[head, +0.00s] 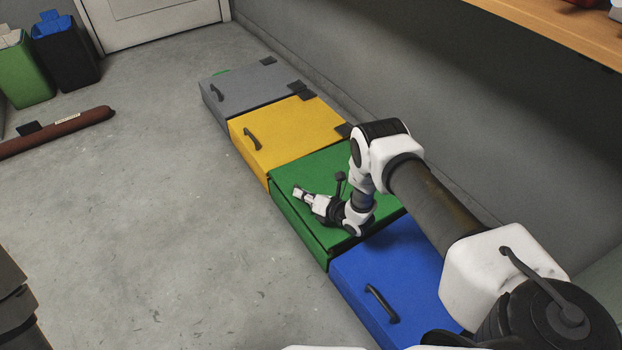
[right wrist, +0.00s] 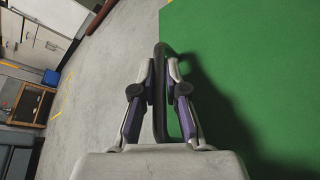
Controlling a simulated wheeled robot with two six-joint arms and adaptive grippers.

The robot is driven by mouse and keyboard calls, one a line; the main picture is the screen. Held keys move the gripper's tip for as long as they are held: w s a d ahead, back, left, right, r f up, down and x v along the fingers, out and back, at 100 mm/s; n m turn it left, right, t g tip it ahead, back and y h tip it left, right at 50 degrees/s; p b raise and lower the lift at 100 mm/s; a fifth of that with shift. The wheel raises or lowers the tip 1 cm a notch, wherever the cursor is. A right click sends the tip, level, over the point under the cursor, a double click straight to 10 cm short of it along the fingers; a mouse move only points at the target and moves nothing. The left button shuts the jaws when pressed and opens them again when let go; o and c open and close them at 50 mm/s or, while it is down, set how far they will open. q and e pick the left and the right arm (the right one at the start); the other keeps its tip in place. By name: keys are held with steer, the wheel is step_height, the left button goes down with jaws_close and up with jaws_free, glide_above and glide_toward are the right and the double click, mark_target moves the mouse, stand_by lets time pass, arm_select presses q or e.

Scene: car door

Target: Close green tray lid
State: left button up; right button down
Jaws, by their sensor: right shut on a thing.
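The green tray lid (head: 312,170) lies over the green tray (head: 298,222), third in a row of coloured trays. It looks down or nearly down; I cannot tell whether a small gap remains at the front edge. My right gripper (head: 299,194) is at the lid's front edge, with my arm hiding part of the lid's right side. In the right wrist view, the right gripper (right wrist: 163,75) is shut on the lid's dark handle (right wrist: 160,120), beside the green lid surface (right wrist: 260,70). My left gripper is not in view.
A yellow tray (head: 290,128) and a grey tray (head: 245,88) stand beyond, and a blue tray (head: 395,270) nearer. All have lids down. A wall runs behind them, with a wooden shelf (head: 560,25) above. Grey floor (head: 150,200) in front is clear.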

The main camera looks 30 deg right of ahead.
mark_target(306, 205)
steer(key=shift+a+f+b, duration=0.15)
steer(key=shift+f+b, duration=0.1)
steer(key=shift+f, duration=0.65)
steer(key=shift+a+f+b, duration=0.15)
steer(key=shift+f+b, duration=0.1)
steer(key=shift+f, duration=0.6)
steer(key=c, duration=1.6)
jaws_free()
steer(key=shift+o, duration=0.6)
steer(key=shift+f, duration=0.2)
steer(key=v, duration=1.2)
steer(key=shift+d+r, duration=0.1)
steer(key=shift+r, duration=0.05)
